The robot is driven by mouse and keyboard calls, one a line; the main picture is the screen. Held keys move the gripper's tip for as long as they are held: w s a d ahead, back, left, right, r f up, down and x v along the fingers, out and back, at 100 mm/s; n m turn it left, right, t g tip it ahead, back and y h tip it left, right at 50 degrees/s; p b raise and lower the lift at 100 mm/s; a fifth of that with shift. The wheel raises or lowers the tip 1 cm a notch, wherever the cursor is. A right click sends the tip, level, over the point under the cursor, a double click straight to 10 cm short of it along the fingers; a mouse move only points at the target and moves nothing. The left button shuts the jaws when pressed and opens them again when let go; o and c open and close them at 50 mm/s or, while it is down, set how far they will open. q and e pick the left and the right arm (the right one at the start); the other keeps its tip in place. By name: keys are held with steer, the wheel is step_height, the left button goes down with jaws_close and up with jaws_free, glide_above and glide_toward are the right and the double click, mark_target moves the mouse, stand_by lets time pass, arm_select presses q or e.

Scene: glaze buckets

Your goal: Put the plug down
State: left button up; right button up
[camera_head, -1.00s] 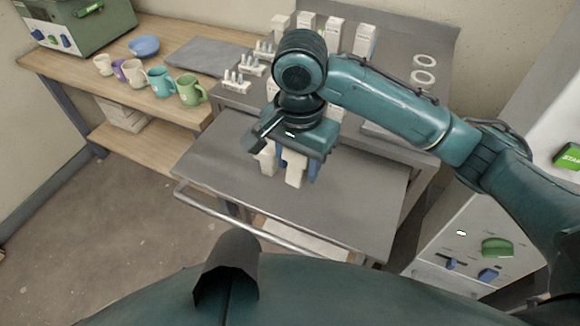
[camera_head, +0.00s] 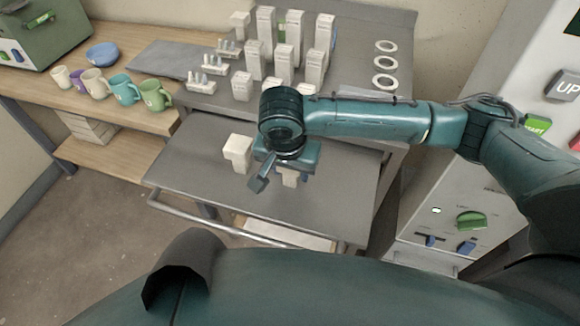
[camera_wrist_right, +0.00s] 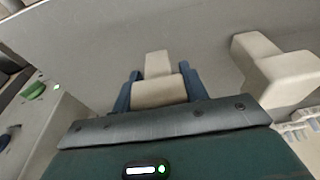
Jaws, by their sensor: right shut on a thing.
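My right gripper (camera_head: 289,182) is low over the grey cart top (camera_head: 200,178), and its arm comes in from the right. In the right wrist view its blue fingers (camera_wrist_right: 158,84) are shut on a cream plug (camera_wrist_right: 158,65) with a wide body and a narrower end. In the head view this plug (camera_head: 290,177) is mostly hidden under the gripper. I cannot tell whether it touches the cart top. A second cream plug (camera_head: 238,150) stands on the cart top just left of the gripper; it also shows in the right wrist view (camera_wrist_right: 283,76). My left gripper is not in view.
Behind the cart, a grey bench (camera_head: 350,88) holds several white blocks (camera_head: 265,27) and white rings (camera_head: 385,63). A wooden shelf (camera_head: 60,105) with mugs (camera_head: 122,90) is at left. A machine with knobs (camera_head: 470,221) is at right. The cart's left and right parts are clear.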

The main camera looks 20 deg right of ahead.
steer(key=o, duration=1)
steer(key=p+v, duration=0.1)
steer(key=v, duration=1.1)
